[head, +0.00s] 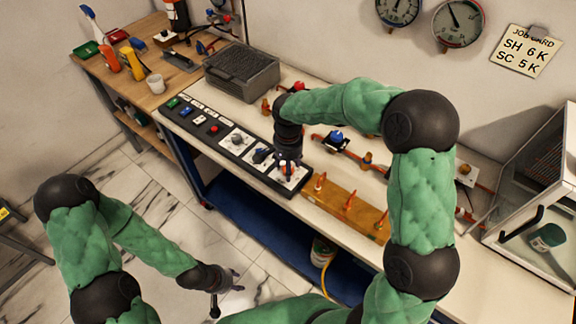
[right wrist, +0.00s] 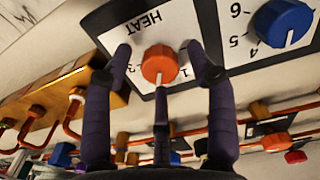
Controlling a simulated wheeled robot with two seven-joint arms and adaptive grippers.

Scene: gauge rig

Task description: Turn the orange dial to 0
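The orange dial (head: 287,175) is at the near right end of the dark control panel, mostly hidden by my right gripper (head: 288,160) in the head view. In the right wrist view the orange dial (right wrist: 160,64) sits on a white plate marked HEAT. Its light pointer mark faces the bottom of the picture, and the scale figures are partly covered. My left gripper (head: 226,290) is open and empty over the floor.
A blue dial (right wrist: 284,22) is beside the orange one. Pipes with valves (head: 335,137) run behind. A grey case (head: 242,68) and a glass-fronted cabinet (head: 540,200) stand on the bench.

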